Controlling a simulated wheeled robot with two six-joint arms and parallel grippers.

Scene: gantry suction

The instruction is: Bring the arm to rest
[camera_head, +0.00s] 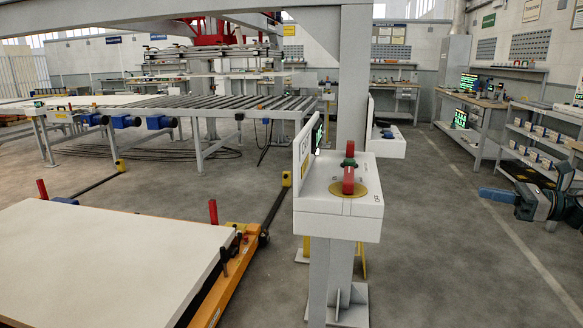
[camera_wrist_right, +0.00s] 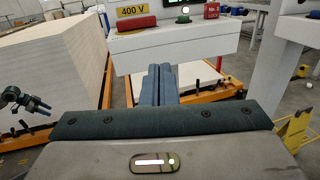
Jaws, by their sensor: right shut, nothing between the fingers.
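My right gripper (camera_head: 505,196) shows at the right of the head view, with blue fingers and a dark wrist. It is over the open floor, to the right of the control pedestal and apart from it. In the right wrist view its two fingers (camera_wrist_right: 161,85) lie together with nothing between them. They point toward a white box (camera_wrist_right: 170,45) with a yellow 400 V label; I see no contact. My left gripper is not in the head view.
A white control pedestal (camera_head: 337,222) with a red handle (camera_head: 348,172) stands at the centre. A roller conveyor (camera_head: 215,105) is behind. Shelves (camera_head: 535,135) stand at the right. Grey floor is clear between.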

